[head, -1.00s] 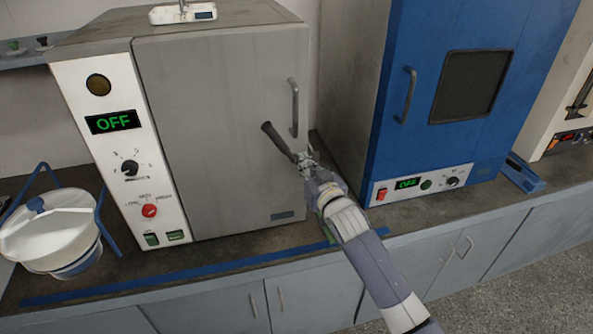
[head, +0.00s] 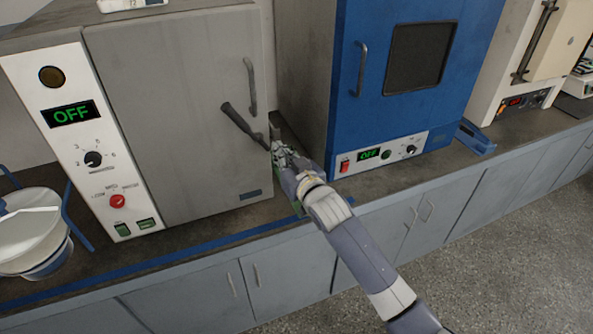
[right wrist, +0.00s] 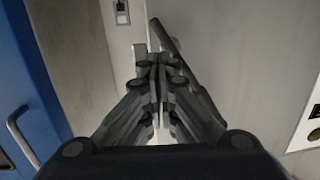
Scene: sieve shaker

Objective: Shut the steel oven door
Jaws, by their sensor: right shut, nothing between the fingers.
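The steel oven's grey door (head: 175,125) stands at the left in the head view, and it looks flush or nearly flush with the body. It has an upright bar handle (head: 251,87) and a dark slanting lever (head: 238,121) by its right edge. My right gripper (head: 277,150) is shut and empty just right of the lever's lower end. In the right wrist view its closed fingertips (right wrist: 158,62) are close to the lever (right wrist: 178,48), with the door (right wrist: 245,60) to the right; contact cannot be told. My left gripper is not in view.
A blue oven (head: 350,75) stands close on the right, with a narrow gap where my right gripper is. A white lidded pot (head: 30,230) is at the left. The bench edge has blue tape (head: 180,260). A cream oven (head: 520,60) is farther right.

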